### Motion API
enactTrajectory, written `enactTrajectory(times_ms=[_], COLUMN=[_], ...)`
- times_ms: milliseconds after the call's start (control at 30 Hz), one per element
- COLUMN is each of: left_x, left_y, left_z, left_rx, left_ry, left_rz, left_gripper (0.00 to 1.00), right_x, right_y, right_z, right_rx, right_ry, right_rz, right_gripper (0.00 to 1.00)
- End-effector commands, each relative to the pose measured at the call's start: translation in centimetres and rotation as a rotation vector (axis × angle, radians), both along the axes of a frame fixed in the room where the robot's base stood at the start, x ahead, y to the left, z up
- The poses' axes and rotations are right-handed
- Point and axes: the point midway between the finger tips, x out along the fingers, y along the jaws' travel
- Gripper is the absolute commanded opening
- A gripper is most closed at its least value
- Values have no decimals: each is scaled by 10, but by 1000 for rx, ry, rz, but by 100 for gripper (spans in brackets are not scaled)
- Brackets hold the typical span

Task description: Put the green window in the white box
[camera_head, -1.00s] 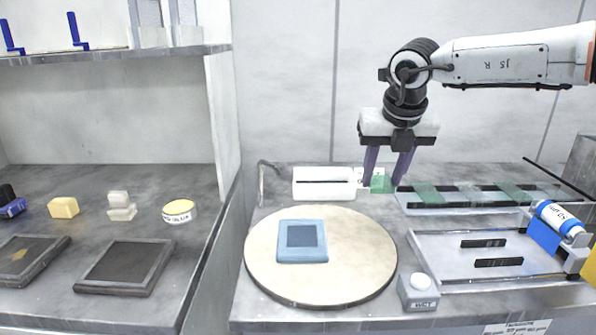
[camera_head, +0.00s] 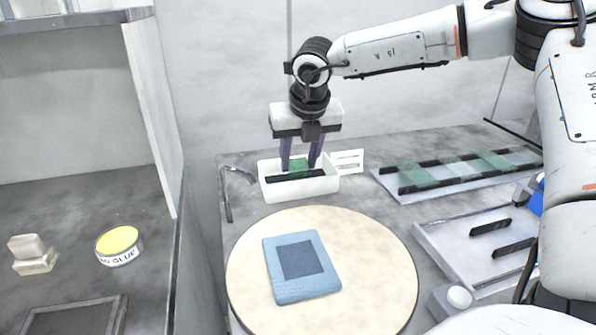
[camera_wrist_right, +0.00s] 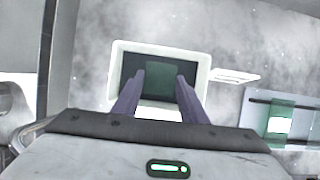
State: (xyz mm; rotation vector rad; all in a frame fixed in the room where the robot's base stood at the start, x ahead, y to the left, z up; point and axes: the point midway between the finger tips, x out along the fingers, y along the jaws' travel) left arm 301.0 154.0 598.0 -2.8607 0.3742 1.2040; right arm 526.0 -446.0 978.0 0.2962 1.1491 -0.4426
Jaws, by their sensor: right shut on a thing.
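The green window (camera_head: 300,166) is a small translucent green square held between the purple fingers of my right gripper (camera_head: 301,168). In the head view it is over the white box (camera_head: 319,187), its lower edge near or just inside the opening. In the right wrist view the green window (camera_wrist_right: 160,78) sits in front of the box's dark interior, framed by the box's white rim (camera_wrist_right: 116,62). The gripper fingers (camera_wrist_right: 157,100) are closed on its sides. Whether it touches the box floor cannot be told. My left gripper is not in view.
A rack (camera_head: 452,178) with more green windows lies to the right of the box. A round cream platen (camera_head: 375,275) with a blue pad (camera_head: 308,290) is in front. A bent metal spout (camera_head: 227,190) stands left of the box, and a white label card (camera_head: 347,162) behind its right end.

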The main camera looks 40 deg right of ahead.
Motion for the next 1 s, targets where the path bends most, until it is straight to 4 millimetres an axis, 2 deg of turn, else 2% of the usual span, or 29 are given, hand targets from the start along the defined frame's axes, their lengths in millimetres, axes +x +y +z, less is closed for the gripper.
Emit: enactTrajectory(times_ms=[200, 567, 600, 700, 1000], left_x=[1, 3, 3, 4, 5], left_y=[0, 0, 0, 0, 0], left_z=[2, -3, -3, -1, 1], left_rx=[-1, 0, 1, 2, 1], left_ry=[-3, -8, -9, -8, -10], left_rz=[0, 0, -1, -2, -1], left_gripper=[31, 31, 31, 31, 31], right_x=[-1, 0, 0, 0, 0], right_y=[0, 0, 0, 0, 0], right_z=[-30, -36, -36, -35, -34], right_rx=[1, 1, 0, 0, 0], right_ry=[4, 0, 0, 1, 1], right_rz=[1, 0, 0, 0, 0], right_gripper=[10, 10, 40, 57, 57])
